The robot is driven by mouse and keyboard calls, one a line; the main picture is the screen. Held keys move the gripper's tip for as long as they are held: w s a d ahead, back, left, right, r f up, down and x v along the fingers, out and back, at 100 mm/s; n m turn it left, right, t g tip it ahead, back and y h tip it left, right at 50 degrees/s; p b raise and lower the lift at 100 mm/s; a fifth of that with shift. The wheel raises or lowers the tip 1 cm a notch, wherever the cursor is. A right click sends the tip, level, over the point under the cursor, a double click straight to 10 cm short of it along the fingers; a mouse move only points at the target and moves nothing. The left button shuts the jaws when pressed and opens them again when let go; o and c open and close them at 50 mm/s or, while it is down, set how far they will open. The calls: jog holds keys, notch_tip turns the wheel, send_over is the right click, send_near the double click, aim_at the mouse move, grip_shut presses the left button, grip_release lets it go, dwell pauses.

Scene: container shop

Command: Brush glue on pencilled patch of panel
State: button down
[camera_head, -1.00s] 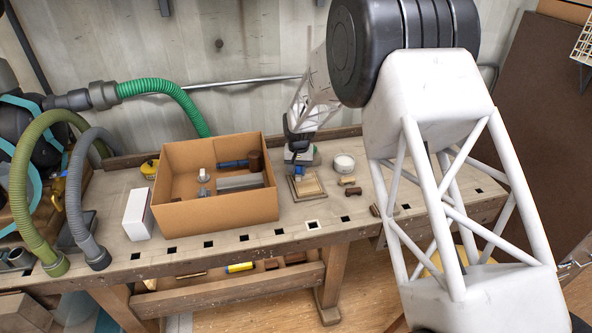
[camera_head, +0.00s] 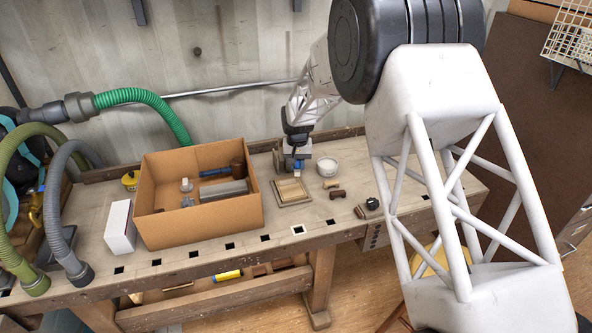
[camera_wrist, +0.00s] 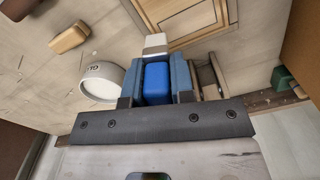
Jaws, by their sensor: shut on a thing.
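My gripper (camera_head: 296,163) is above the bench just behind the panel. In the wrist view my gripper (camera_wrist: 156,84) is shut on the blue handle of a brush (camera_wrist: 157,82), whose pale tip points towards the panel. The panel (camera_head: 291,191) is a small pale wooden board with a frame-like border, lying flat; part of it shows in the wrist view (camera_wrist: 186,14). I cannot tell whether the brush tip touches anything.
An open cardboard box (camera_head: 200,222) holding a mallet and other parts stands left of the panel. A white carton (camera_head: 120,227) is beyond it. Small wooden pieces (camera_head: 338,194) lie right of the panel. The bench front between box and panel is mostly clear.

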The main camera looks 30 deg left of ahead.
jog(key=shift+r, duration=2.3)
jog(key=shift+f, duration=0.15)
